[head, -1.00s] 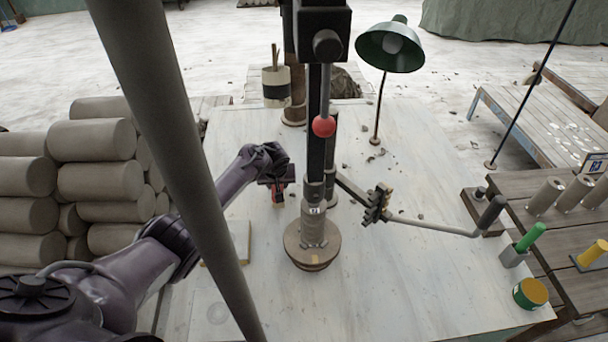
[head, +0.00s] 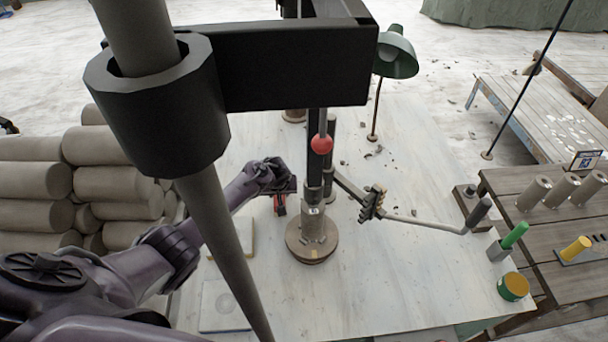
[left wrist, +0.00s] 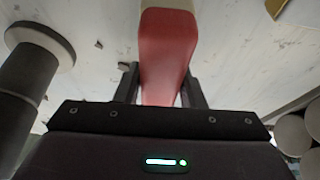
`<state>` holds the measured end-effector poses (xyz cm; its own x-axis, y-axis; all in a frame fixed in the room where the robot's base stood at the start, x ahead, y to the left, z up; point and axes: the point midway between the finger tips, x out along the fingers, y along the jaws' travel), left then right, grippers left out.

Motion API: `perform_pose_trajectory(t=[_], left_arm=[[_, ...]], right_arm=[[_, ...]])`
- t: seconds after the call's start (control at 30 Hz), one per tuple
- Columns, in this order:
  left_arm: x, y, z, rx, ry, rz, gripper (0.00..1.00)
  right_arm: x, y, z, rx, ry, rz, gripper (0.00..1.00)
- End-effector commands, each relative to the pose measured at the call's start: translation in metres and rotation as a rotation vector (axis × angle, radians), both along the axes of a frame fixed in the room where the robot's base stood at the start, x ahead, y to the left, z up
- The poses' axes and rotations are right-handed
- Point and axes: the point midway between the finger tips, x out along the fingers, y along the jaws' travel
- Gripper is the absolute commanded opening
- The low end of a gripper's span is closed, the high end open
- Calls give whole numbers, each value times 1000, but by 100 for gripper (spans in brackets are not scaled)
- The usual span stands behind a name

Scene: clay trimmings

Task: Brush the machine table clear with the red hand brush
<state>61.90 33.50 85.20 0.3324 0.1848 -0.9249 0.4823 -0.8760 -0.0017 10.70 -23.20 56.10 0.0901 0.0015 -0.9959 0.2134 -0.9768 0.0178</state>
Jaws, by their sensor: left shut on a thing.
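The machine table (head: 400,275) is a pale, wide top with small dark clay crumbs (head: 372,153) scattered mostly on its far half around the machine. My left gripper (head: 282,196) is over the table, just left of the machine's column. It is shut on the red hand brush (head: 280,207), which is small and partly hidden by the gripper in the head view. In the left wrist view the red brush (left wrist: 168,48) sits between the two fingers (left wrist: 160,86). I cannot tell whether its bristles touch the table. My right gripper is not in view.
The machine column with a red-knobbed lever (head: 321,145) and round base (head: 311,243) stands mid-table. A crank arm (head: 425,223) reaches right. A green lamp (head: 397,55) stands behind. Clay rolls (head: 113,165) are stacked left. A dark post with a collar (head: 150,110) blocks part of the view.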

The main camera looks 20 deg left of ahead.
Motion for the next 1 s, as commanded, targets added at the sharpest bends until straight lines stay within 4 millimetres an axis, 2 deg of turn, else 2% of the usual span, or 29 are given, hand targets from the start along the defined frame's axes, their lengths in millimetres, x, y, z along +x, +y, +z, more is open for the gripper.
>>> perform_pose_trajectory(t=[0.03,0.63,0.7,1.0], left_arm=[[1,0,10,-1,-2,1,14],[1,0,59,-1,-3,1,14],[2,-1,61,-2,-5,0,14],[1,0,81,-1,-4,0,14]], right_arm=[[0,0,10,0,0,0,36],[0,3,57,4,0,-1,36],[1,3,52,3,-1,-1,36],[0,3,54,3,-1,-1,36]])
